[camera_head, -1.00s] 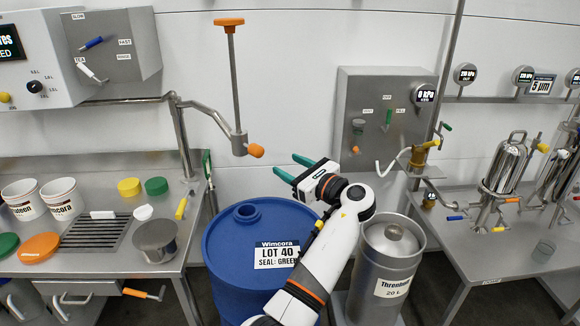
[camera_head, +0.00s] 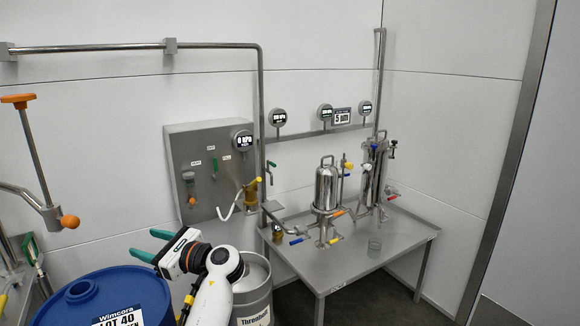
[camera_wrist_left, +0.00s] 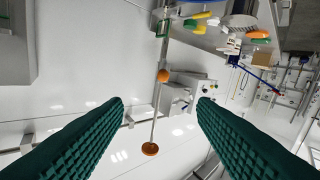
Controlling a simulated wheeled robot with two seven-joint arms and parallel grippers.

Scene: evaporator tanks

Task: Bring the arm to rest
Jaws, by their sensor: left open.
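My left gripper (camera_head: 157,246) shows at the lower left of the head view, with two green fingers spread apart and nothing between them. It is above and beside the blue drum (camera_head: 105,293) labelled LOT 40. My white left arm (camera_head: 212,292) rises from the bottom edge, in front of the steel keg (camera_head: 253,287). In the left wrist view the green fingers (camera_wrist_left: 160,115) are wide apart, with an orange-ended rod (camera_wrist_left: 158,112) seen beyond the gap. My right gripper is not in view.
A steel table (camera_head: 345,258) with two upright filter housings stands to the right of the keg. A grey control panel (camera_head: 210,165) is on the wall behind the gripper. An orange-handled rod (camera_head: 38,150) stands at the left. Open floor (camera_head: 395,300) shows at the lower right.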

